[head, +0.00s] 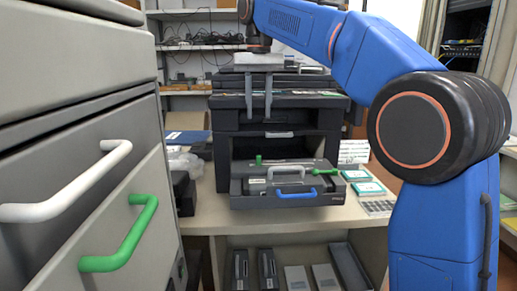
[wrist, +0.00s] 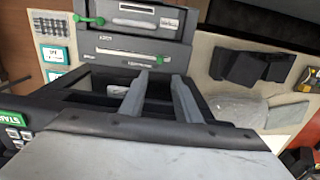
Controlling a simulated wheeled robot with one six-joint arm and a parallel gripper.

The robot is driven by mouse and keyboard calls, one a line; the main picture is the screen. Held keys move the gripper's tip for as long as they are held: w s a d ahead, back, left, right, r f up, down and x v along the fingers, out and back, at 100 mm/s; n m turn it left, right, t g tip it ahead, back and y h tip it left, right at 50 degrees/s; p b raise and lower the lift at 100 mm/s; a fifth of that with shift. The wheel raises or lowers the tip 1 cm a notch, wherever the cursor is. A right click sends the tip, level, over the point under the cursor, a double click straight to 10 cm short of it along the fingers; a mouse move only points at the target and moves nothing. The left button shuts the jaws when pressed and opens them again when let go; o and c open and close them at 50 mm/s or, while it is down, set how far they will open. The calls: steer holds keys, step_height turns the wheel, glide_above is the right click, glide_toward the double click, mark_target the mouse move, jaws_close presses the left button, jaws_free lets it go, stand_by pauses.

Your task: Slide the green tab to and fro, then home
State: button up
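The printer (head: 275,117) stands on the table with a dark cartridge tray (head: 250,204) out at its front. A small green tab (head: 258,160) stands up at the rear left of the cartridge; it also shows in the wrist view (wrist: 160,60). A green lever (head: 323,171) sits at the cartridge's right end; in the wrist view it is at upper left (wrist: 90,19). My gripper (head: 259,115) points down in front of the printer's upper part, above and apart from the green tab. Its two fingers (wrist: 160,97) are spread, with nothing between them.
The tray's front carries a blue handle (head: 296,195), and a white handle (head: 286,172) stands behind it. A grey cabinet with a white handle (head: 66,190) and a green handle (head: 122,238) is close on the left. Boxed cards (head: 368,188) lie right of the tray.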

mark_target(259, 160)
step_height(259, 160, down, 13)
steer(key=shift+f, duration=0.2)
stand_by(0.3)
jaws_close()
